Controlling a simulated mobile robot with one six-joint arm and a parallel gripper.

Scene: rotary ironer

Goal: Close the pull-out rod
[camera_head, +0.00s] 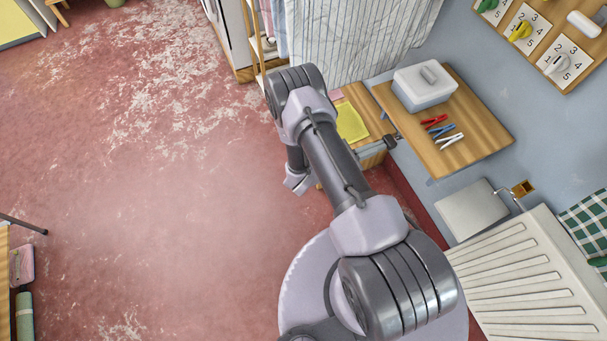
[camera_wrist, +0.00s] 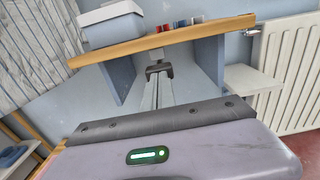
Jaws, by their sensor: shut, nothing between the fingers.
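I cannot make out the pull-out rod for certain in either view. My gripper (camera_head: 391,142) shows at the right of my forearm, beside the left edge of the wooden wall shelf (camera_head: 470,125). Its dark fingertips are together. In the wrist view my gripper (camera_wrist: 159,70) points at the blue wall just below the shelf board (camera_wrist: 190,36), between two blue-grey side panels. It is shut and holds nothing. My forearm hides part of the floor and furniture beneath it.
A white-lidded box (camera_head: 422,88) and several coloured pegs (camera_head: 440,130) lie on the shelf. A striped cloth (camera_head: 350,35) hangs behind it. A yellow cloth (camera_head: 351,122) lies on a lower wooden surface. A radiator (camera_head: 530,285) is at lower right.

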